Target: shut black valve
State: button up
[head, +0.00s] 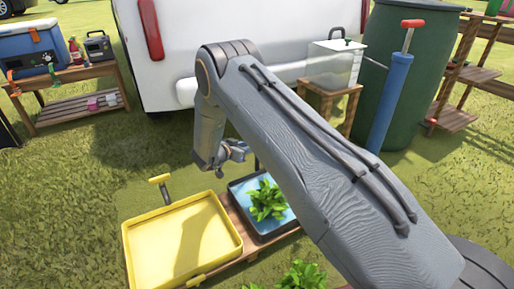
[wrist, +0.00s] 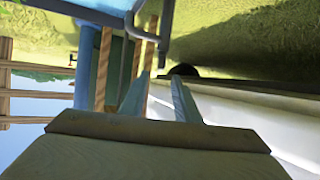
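I cannot clearly pick out a black valve. A small dark handle (head: 337,32) stands on top of the pale box (head: 333,64), but I cannot tell if it is a valve. The blue cooler (head: 30,50) at the far left has small dark and coloured fittings, too small to tell apart. My gripper (head: 237,151) hangs in front of the white vehicle, above the tray with green plants, apart from both the box and the cooler. In the wrist view its two fingers (wrist: 160,75) are apart with nothing seen held between them.
A yellow tray (head: 182,270) and a blue plant tray (head: 240,187) lie below my gripper. The white vehicle (head: 240,60) stands behind. A green barrel (head: 425,65) and a blue pump (head: 390,105) stand at right. Grass (head: 75,190) is open at left.

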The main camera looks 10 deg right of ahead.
jog(key=b+x, duration=0.3)
jog(key=x, duration=0.4)
jog(key=shift+w+d+f, duration=0.1)
jog(key=shift+w+d, duration=0.05)
grip_shut()
